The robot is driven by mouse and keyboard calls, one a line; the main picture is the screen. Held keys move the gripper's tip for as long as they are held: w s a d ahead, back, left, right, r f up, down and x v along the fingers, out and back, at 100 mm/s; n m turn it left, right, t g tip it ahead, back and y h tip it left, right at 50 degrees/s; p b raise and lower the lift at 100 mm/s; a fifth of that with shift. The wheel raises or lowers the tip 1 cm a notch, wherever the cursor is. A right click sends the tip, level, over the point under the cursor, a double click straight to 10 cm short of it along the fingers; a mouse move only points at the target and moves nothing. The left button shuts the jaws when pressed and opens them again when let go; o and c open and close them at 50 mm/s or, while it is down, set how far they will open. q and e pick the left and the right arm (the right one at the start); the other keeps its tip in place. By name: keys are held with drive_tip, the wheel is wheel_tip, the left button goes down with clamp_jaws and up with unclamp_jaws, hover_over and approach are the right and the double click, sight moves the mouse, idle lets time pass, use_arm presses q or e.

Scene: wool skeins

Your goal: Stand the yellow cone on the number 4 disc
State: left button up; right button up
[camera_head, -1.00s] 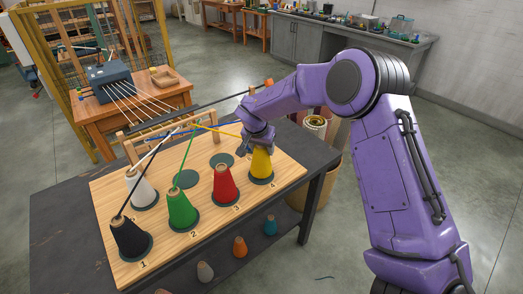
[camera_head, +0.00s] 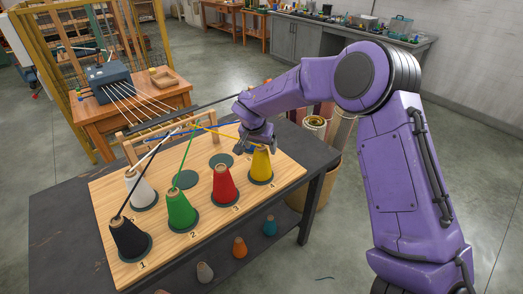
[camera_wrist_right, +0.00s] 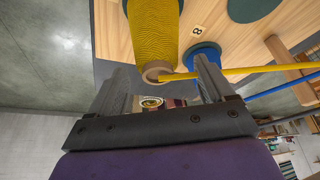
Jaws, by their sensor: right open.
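The yellow cone (camera_head: 261,166) stands upright on the dark disc (camera_head: 250,181) by the number 4 label, at the right end of the board's front row. In the wrist view the yellow cone (camera_wrist_right: 154,32) shows its narrow brown tip towards me. My right gripper (camera_head: 257,147) is open at the cone's top. In the wrist view its fingers (camera_wrist_right: 161,66) are spread on either side of the tip, with visible gaps. Yellow yarn runs from the tip to the left in the head view. My left gripper is not in view.
Red (camera_head: 224,185), green (camera_head: 181,209) and black (camera_head: 128,237) cones stand in the same row; a white cone (camera_head: 141,187) stands behind. A wooden rail with yarns (camera_head: 140,148) spans the back. Small cones (camera_head: 240,247) sit on a lower shelf.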

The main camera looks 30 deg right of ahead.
drive_tip(key=v, duration=0.9)
